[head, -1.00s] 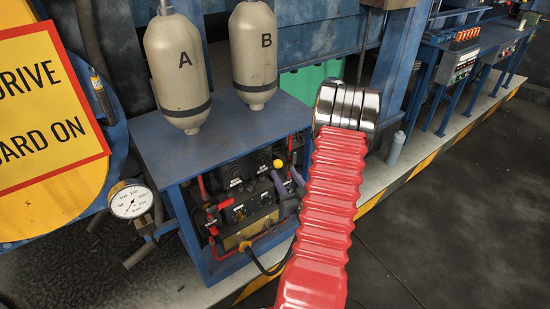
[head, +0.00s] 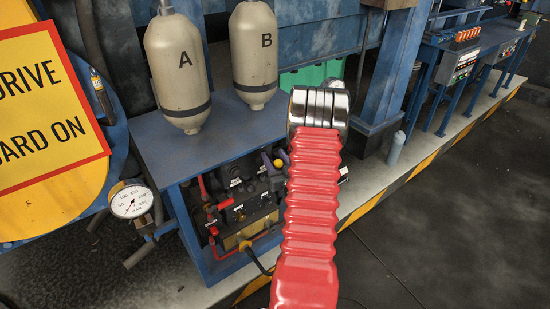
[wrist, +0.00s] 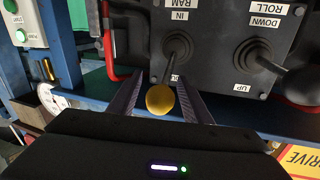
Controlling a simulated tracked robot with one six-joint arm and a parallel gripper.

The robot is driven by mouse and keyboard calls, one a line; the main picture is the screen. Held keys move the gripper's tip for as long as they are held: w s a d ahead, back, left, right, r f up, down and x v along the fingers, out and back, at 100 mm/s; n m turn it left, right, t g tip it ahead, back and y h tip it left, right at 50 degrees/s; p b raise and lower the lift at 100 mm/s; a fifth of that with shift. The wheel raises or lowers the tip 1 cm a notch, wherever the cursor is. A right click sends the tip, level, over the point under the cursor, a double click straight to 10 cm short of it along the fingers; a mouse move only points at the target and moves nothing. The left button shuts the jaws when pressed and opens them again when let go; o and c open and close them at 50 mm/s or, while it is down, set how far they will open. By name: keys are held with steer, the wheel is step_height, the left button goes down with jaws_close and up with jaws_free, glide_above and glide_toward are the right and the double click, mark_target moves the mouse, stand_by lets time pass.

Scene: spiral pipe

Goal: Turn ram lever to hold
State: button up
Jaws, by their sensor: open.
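The ram lever is in the wrist view, with a yellow knob (wrist: 160,98) on a dark stem rising from a black boot (wrist: 177,46). An upside-down "RAM IN" label is beyond it; another label by the stem is mostly hidden. My gripper (wrist: 159,81) is open, one finger on each side of the yellow knob. I cannot tell whether either finger touches it. In the head view, the yellow knob (head: 278,163) shows beside a purple finger of my gripper (head: 270,166); my red arm hides most of the gripper.
A second lever (wrist: 257,57), labelled for roll up and down, stands to the right in the wrist view. A red pipe (wrist: 108,45) runs at the left. In the head view, cylinders A (head: 180,65) and B (head: 253,55) stand above the valve block, with a gauge (head: 131,201) at left.

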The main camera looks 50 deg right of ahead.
steer(key=shift+c, duration=0.2)
jaws_close()
